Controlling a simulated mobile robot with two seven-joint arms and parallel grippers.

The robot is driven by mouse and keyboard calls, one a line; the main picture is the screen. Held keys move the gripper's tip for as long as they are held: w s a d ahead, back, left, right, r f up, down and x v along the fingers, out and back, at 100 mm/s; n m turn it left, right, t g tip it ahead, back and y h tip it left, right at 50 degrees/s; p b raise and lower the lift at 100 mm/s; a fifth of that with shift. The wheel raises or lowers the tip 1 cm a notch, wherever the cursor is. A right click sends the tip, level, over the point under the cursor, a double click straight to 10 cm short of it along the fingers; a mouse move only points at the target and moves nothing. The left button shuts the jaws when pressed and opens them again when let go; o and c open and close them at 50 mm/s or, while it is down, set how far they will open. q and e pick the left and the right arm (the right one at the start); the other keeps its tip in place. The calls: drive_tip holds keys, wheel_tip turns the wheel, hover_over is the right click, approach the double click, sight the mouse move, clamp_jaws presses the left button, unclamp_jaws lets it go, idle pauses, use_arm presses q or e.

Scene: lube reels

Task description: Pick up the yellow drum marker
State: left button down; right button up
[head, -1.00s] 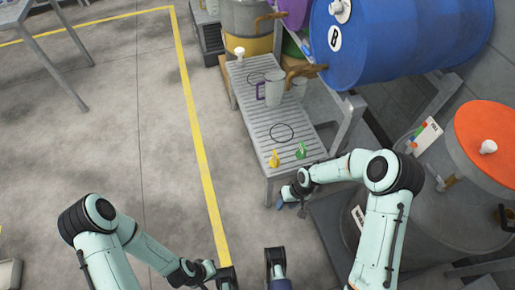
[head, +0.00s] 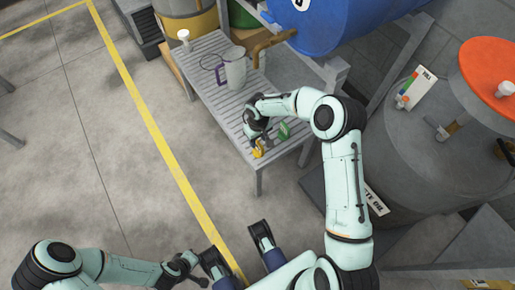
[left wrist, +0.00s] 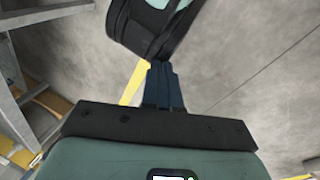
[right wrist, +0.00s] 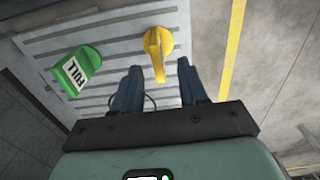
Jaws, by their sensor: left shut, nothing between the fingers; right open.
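The yellow drum marker (head: 258,151) stands near the front end of the slatted grey table (head: 222,108), partly covered by my right gripper in the head view. In the right wrist view the yellow marker (right wrist: 157,48) shows from above, with a raised upright tab, just beyond and between the fingertips. My right gripper (right wrist: 160,66) is open and empty, and I see no contact with the marker. My left gripper (left wrist: 163,68) is shut and empty, away from the table over the floor.
A green marker with a "FULL" label (right wrist: 80,68) stands close to the yellow one. A blue drum (head: 350,22) overhangs the right side.

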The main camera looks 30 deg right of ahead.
sight(259, 143)
wheel_tip(259, 143, down, 6)
drive_tip(key=shift+d+f+b, duration=0.15)
drive_tip(key=shift+f+b, duration=0.1)
drive_tip(key=shift+b, duration=0.5)
use_arm(q)
drive_tip(key=shift+w+a+f+t, duration=0.2)
drive_tip(key=shift+w+a+f, duration=0.2)
drive_tip(key=shift+w, duration=0.25)
drive_tip(key=shift+w+a+f+t, duration=0.25)
drive_tip(key=shift+w+f, duration=0.2)
drive_tip(key=shift+w, duration=0.15)
use_arm(e)
drive_tip(key=shift+r, duration=0.1)
drive_tip(key=shift+c, duration=0.3)
clamp_jaws()
